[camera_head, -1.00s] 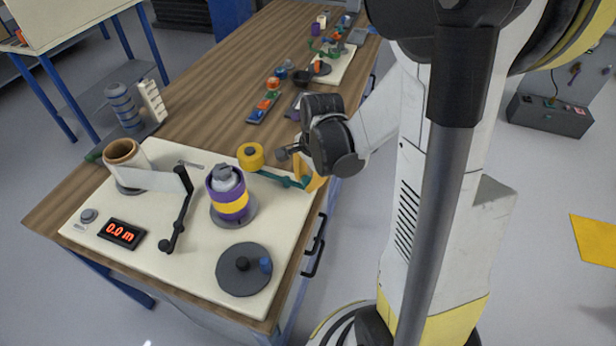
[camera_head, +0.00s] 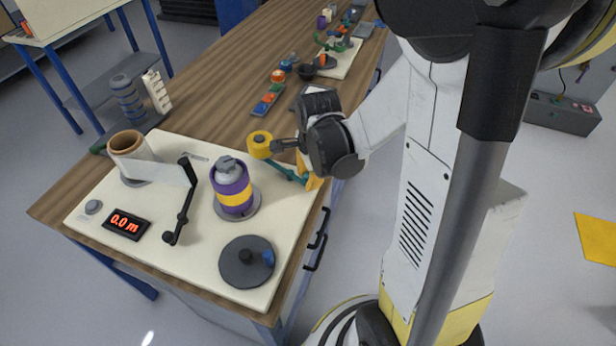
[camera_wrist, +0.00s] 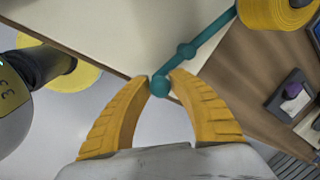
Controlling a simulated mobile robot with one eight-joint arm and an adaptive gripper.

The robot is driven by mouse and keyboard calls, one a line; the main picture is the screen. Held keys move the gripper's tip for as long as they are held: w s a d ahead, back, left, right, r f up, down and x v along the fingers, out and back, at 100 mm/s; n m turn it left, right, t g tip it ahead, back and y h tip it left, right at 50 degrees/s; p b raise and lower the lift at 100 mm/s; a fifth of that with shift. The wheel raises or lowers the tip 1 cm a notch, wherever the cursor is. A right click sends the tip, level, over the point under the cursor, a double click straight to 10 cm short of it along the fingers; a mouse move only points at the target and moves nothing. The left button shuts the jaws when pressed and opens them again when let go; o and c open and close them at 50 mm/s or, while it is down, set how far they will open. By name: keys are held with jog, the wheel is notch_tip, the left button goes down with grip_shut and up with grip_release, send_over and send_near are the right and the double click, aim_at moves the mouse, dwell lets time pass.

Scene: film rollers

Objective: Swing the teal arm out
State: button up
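The teal arm (camera_head: 288,172) is on the cream board. One end meets a yellow roller (camera_head: 260,145), and its outer end reaches my gripper at the board's right edge. In the wrist view the teal arm (camera_wrist: 210,36) runs from the yellow roller (camera_wrist: 277,12) through a middle joint to a round teal knob (camera_wrist: 160,87). My gripper (camera_wrist: 160,78) has its two yellow fingertips closed on both sides of this knob, just past the board's edge. In the head view my gripper (camera_head: 312,181) is partly hidden by its own wrist.
The cream board (camera_head: 195,250) also carries a purple and yellow spool (camera_head: 233,188), a black arm (camera_head: 184,205), a cardboard-core roll (camera_head: 127,147), a display reading 0.0 m (camera_head: 124,224) and a dark disc (camera_head: 247,262). Several small parts lie farther along the wooden table (camera_head: 215,95).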

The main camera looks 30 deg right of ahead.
jog(key=o, duration=0.3)
jog(key=shift+o, duration=0.2)
jog(key=shift+r, duration=0.15)
notch_tip(320, 180, up, 12)
jog(key=s, duration=0.2)
jog(key=shift+s+a+f, duration=0.15)
jog(key=shift+a+f, duration=0.05)
jog(key=s+a+r+n+t, duration=0.2)
jog(key=a+n, duration=0.3)
jog(key=n, duration=0.5)
jog(key=s+a+r+n+t, duration=0.2)
jog(key=s+a+n+t, duration=0.1)
jog(key=n, duration=0.6)
jog(key=shift+s+a+r+n, duration=0.35)
jog(key=shift+s+a, duration=0.3)
jog(key=shift+a, duration=0.45)
jog(key=shift+f, duration=0.1)
